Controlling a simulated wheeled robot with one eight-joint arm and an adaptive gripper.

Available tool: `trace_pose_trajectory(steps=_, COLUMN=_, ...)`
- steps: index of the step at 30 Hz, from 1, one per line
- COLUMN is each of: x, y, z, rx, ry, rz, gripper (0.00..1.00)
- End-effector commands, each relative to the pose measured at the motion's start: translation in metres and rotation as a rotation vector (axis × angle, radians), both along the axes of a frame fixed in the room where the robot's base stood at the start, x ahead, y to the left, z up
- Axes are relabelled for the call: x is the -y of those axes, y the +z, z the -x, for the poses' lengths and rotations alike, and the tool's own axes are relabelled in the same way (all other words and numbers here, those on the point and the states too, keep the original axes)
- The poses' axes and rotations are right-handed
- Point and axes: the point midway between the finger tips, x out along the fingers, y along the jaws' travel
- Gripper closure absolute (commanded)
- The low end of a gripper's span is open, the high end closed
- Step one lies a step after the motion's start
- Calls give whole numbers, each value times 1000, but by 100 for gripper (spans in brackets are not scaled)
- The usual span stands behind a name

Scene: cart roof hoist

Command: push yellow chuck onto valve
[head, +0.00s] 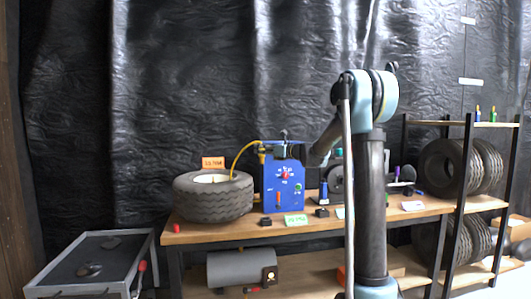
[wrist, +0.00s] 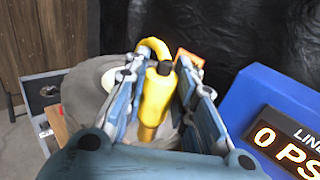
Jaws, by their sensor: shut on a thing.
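The yellow chuck (wrist: 155,100) is held between the two fingers of my gripper (wrist: 163,70) in the wrist view; the gripper is shut on it. A yellow hose (wrist: 154,46) curves away beyond the fingertips. In the head view the hose (head: 238,158) arcs from beside my gripper (head: 268,151) down to the tire (head: 213,202), which lies flat on the bench. My gripper is at the upper front of the blue box, right of the tire. The tire (wrist: 85,95) shows grey behind the fingers in the wrist view. I cannot make out the valve.
The blue box (head: 283,190) stands on the workbench (head: 190,233) close to my gripper; its display (wrist: 285,140) reads 0 PS, cut off by the frame. An orange sign (head: 213,162) is behind the tire. A tire rack (head: 460,128) stands right, a grey cart (head: 90,262) left.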

Motion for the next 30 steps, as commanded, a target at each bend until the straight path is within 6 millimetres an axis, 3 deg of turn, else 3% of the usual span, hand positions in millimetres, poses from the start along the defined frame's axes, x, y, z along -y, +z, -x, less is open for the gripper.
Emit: trace_pose_trajectory(steps=30, x=-82, y=0, z=-12, rx=0, ry=1, rz=0, gripper=100)
